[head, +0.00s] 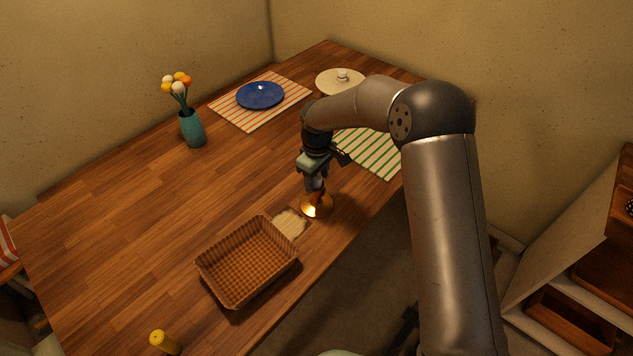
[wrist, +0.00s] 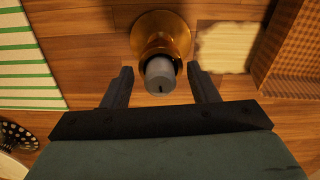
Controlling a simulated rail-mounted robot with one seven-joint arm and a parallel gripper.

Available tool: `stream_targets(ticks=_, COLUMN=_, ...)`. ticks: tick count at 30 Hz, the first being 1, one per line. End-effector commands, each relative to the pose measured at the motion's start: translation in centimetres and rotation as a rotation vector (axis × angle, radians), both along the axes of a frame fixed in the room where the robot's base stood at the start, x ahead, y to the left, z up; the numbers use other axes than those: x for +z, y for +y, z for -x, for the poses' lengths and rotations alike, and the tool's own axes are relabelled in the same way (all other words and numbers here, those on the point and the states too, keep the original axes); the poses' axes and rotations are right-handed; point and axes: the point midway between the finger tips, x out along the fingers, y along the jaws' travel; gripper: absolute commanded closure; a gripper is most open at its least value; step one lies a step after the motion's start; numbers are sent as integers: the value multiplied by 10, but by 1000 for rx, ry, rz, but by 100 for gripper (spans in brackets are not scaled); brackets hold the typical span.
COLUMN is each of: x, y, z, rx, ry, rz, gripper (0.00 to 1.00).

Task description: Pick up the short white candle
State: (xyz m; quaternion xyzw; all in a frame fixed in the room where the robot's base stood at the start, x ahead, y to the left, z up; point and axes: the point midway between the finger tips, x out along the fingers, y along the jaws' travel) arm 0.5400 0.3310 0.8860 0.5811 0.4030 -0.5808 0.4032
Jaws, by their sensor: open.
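In the wrist view a short pale grey-white candle (wrist: 160,76) with a dark wick stands on a round brass-coloured holder (wrist: 162,30). My gripper (wrist: 163,78) is open, with one finger on each side of the candle and a gap on both sides. In the head view my gripper (head: 315,187) points down over the holder (head: 317,206), which has a bright shine. The candle is mostly hidden behind the fingers there.
A wicker basket (head: 248,262) and a small beige mat (head: 290,223) lie close to the holder. A green-striped placemat (head: 372,153) lies behind. A yellow candle (head: 163,342), a flower vase (head: 192,128) and a blue plate (head: 260,95) stand farther off. The table's left middle is clear.

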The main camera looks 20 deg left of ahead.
Motion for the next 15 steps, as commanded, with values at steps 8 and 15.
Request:
stream_targets(ticks=8, x=1, y=0, z=0, rx=0, ry=0, rz=0, gripper=94)
stream_targets(ticks=15, x=2, y=0, z=0, rx=0, ry=0, rz=-1, gripper=94)
